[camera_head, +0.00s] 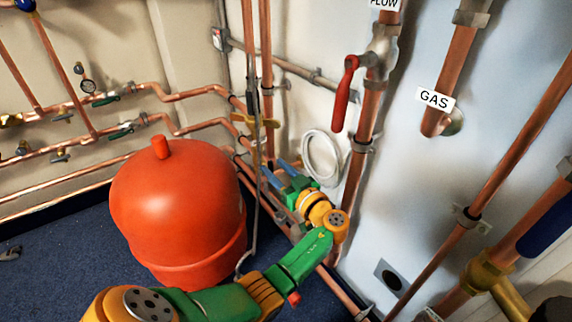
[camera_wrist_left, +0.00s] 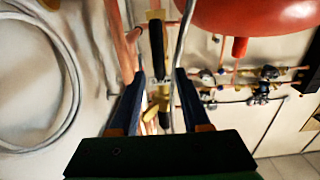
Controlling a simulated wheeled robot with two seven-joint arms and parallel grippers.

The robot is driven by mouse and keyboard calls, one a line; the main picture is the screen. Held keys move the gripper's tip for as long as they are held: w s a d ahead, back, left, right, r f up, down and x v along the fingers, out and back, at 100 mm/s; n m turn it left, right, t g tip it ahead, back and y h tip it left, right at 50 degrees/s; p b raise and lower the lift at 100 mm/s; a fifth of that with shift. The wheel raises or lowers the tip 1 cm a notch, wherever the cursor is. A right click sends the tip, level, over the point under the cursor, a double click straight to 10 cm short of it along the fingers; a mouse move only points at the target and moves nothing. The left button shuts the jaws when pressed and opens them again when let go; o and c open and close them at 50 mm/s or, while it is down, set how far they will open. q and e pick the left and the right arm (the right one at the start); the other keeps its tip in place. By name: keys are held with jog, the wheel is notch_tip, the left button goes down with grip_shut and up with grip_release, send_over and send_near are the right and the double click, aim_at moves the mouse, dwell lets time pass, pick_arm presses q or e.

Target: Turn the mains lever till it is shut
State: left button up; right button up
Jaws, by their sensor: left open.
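A black lever (camera_head: 253,95) stands upright along a vertical copper pipe behind the red vessel, at a brass valve body (camera_head: 243,118). No label shows on it. In the left wrist view the black lever (camera_wrist_left: 157,48) shows beyond and between the fingertips, in line with the pipe. My left gripper (camera_head: 277,173) is open and empty, its blue fingers pointing toward the pipes, below and right of the brass body in the head view. In the wrist view its fingertips (camera_wrist_left: 159,76) appear apart from the lever; exact depth is unclear. My right gripper is not in view.
The red vessel (camera_head: 178,210) stands left of my left arm. A red-handled lever (camera_head: 345,92) hangs on the pipe labelled FLOW. A white hose coil (camera_head: 321,158) hangs on the wall right of the gripper. A thin grey line (camera_wrist_left: 181,45) runs close beside the black lever.

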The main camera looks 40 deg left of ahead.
pick_arm(q)
jog(key=shift+x, duration=1.5)
jog(key=shift+f, duration=0.15)
grip_shut()
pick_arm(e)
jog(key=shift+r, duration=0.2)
